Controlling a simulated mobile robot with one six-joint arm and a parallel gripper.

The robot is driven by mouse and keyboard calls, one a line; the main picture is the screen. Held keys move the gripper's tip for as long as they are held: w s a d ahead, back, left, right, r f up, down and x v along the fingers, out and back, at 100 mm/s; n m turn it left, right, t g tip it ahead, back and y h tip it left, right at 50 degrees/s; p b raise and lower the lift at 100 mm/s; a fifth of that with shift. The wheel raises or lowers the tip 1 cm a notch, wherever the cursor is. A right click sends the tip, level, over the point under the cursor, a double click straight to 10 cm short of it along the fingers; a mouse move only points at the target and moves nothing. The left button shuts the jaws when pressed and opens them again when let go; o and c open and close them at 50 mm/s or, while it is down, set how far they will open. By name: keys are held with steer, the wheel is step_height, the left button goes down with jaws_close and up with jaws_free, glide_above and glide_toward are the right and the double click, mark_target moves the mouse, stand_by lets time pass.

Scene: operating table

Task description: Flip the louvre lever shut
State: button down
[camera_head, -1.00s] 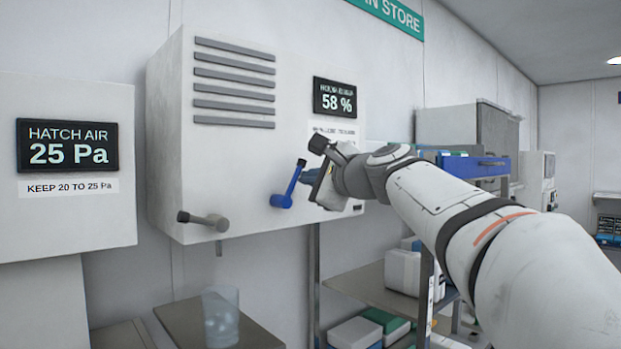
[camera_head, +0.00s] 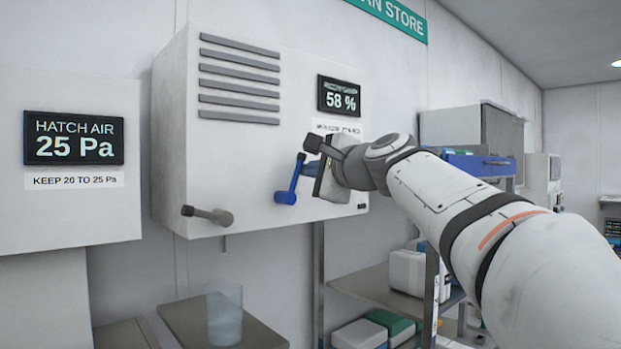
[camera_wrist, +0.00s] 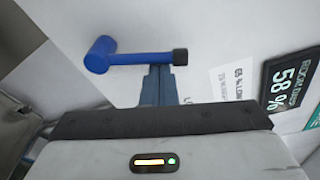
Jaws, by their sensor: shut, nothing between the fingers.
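A blue lever (camera_head: 291,182) with a dark tip is on the front of the white wall cabinet, below the grey louvre slats (camera_head: 239,80). It points up and slightly right from its hub. In the wrist view the blue lever (camera_wrist: 135,59) lies across the top, hub left, black tip right. My gripper (camera_wrist: 161,70) is shut and empty, its fingertips at the lever's lower edge near the black tip; I cannot tell whether they touch. In the head view my gripper (camera_head: 309,169) is just right of the lever, its fingertips hard to make out.
A grey lever (camera_head: 207,214) is at the cabinet's lower left. A 58 % display (camera_head: 339,96) is above my gripper. A HATCH AIR panel (camera_head: 74,138) reads 25 Pa at left. A clear beaker (camera_head: 224,316) stands below, and a shelf with boxes (camera_head: 407,270) is below my arm.

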steer(key=a+n+b, duration=0.1)
steer(key=n+b, duration=0.1)
steer(key=s+a+n+b, duration=0.1)
steer(key=n+b, duration=0.1)
steer(key=shift+s+r, duration=0.2)
steer(key=n+b, duration=0.1)
steer(key=s+a+n+b, duration=0.1)
steer(key=n+b, duration=0.2)
steer(key=shift+s+a+r+t+y, duration=0.1)
steer(key=shift+s+a+t+y, duration=0.05)
steer(key=shift+a+t+y, duration=0.2)
steer(key=shift+r, duration=0.2)
steer(key=shift+w+d+r+p, duration=0.2)
steer(key=shift+p, duration=0.2)
steer(key=shift+w+d+r+p, duration=0.5)
steer(key=shift+w+d, duration=0.3)
steer(key=shift+w, duration=0.2)
steer(key=b, duration=0.4)
glide_toward(300, 157)
steer(key=d, duration=0.1)
steer(key=shift+s+f, duration=0.1)
